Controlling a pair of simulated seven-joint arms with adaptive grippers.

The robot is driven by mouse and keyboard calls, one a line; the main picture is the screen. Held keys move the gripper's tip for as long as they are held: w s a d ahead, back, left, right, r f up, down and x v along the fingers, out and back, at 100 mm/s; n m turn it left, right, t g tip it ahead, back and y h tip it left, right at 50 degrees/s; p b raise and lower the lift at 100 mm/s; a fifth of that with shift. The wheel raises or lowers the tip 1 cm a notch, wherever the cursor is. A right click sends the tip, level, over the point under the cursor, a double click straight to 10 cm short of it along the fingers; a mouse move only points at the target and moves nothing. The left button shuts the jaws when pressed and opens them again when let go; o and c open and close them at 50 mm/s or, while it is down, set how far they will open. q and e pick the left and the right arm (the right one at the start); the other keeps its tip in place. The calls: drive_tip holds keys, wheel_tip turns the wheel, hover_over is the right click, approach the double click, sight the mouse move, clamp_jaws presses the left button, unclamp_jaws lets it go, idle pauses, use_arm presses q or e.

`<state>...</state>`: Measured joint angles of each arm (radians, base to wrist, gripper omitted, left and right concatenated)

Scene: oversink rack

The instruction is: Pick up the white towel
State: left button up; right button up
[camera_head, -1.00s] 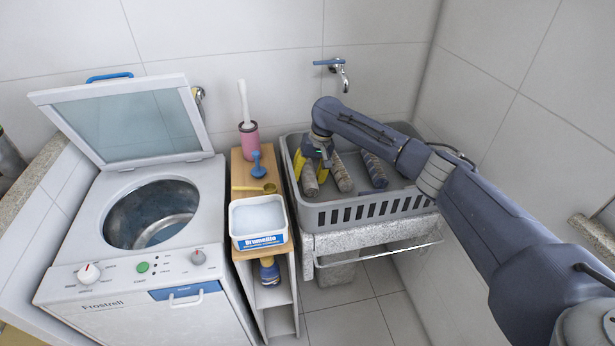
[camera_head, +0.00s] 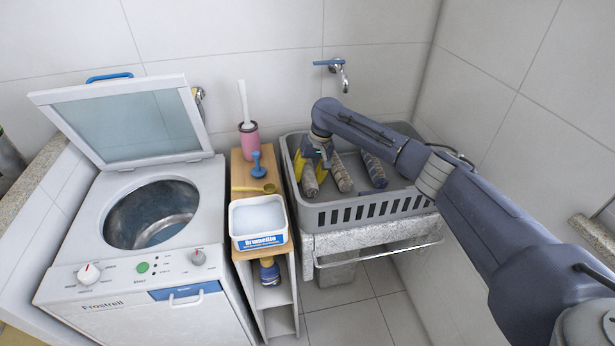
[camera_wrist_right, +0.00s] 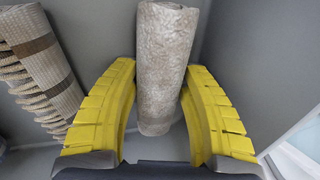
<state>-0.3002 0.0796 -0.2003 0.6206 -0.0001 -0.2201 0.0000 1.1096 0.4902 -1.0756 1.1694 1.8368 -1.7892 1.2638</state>
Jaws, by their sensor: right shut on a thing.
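The towel (camera_wrist_right: 166,60) is a rolled, off-white to beige cylinder in the grey basket. In the right wrist view it stands between the two yellow fingers of my right gripper (camera_wrist_right: 160,115), which is shut on it. In the head view the rolled towel (camera_head: 310,180) shows at the left end of the basket, with my right gripper (camera_head: 309,165) over it. The gripper and arm hide part of the towel. My left gripper is in neither view.
The grey basket (camera_head: 365,210) rests on the stone sink. A wooden shelf with a white tub (camera_head: 257,218) and the open washer (camera_head: 140,245) stand left.

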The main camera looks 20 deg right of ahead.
sight(307, 170)
wheel_tip(307, 170, up, 20)
idle(0.8)
drive_tip(key=shift+f, duration=0.1)
idle(0.8)
